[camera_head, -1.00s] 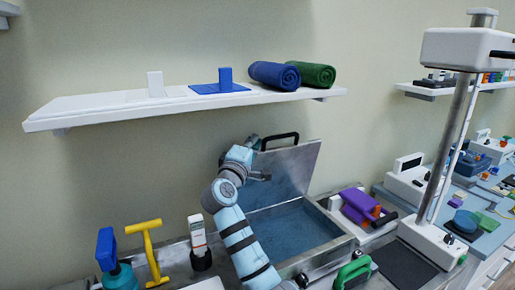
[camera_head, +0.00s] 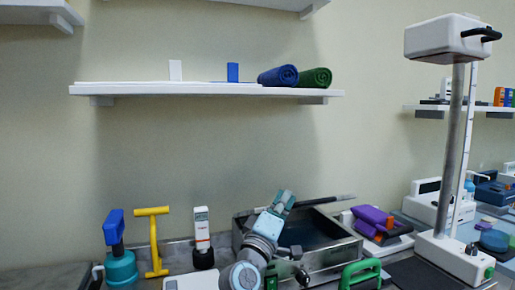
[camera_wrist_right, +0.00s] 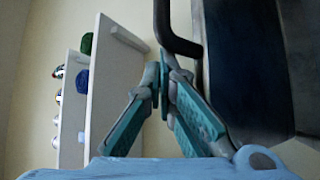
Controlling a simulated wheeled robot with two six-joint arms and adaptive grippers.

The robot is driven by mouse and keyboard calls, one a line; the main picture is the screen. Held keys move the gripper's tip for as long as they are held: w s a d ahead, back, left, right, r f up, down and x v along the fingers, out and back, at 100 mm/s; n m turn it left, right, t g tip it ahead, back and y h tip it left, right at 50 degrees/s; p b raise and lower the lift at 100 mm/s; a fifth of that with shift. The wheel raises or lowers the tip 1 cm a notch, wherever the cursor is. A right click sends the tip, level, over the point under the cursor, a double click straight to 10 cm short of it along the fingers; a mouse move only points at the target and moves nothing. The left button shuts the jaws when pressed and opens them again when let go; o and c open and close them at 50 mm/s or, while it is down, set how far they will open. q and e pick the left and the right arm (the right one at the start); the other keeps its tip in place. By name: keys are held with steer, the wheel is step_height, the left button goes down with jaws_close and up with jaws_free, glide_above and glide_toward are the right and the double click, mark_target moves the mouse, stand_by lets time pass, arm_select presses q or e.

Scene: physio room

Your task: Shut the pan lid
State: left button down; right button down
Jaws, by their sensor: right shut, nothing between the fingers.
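The steel pan (camera_head: 335,256) is a box-shaped basin on the counter. Its dark inside shows beyond my right arm. The lid no longer stands upright against the wall; a thin grey-black bar at the back of the pan (camera_head: 325,200) looks like its edge or handle, but its exact angle is unclear. My right gripper (camera_head: 285,199) is shut and empty, above the pan's back left part. In the right wrist view its closed fingertips (camera_wrist_right: 162,78) are close to a black bent handle (camera_wrist_right: 178,40) beside a dark panel (camera_wrist_right: 240,60); contact is unclear. My left gripper is out of view.
A teal bottle (camera_head: 121,268), a yellow T-shaped tool (camera_head: 154,240) and a white-black device (camera_head: 202,238) stand left of the pan. Purple blocks (camera_head: 372,216), a green handle (camera_head: 360,270) and a tall column stand (camera_head: 450,150) are at right. A shelf (camera_head: 200,89) hangs above.

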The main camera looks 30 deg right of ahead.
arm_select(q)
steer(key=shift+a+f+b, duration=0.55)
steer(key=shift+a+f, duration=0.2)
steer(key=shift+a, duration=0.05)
arm_select(e)
steer(key=f, duration=0.1)
steer(key=s+f, duration=0.1)
steer(key=shift+s+a+f, duration=0.1)
steer(key=shift+a+f, duration=0.05)
steer(key=shift+f, duration=0.2)
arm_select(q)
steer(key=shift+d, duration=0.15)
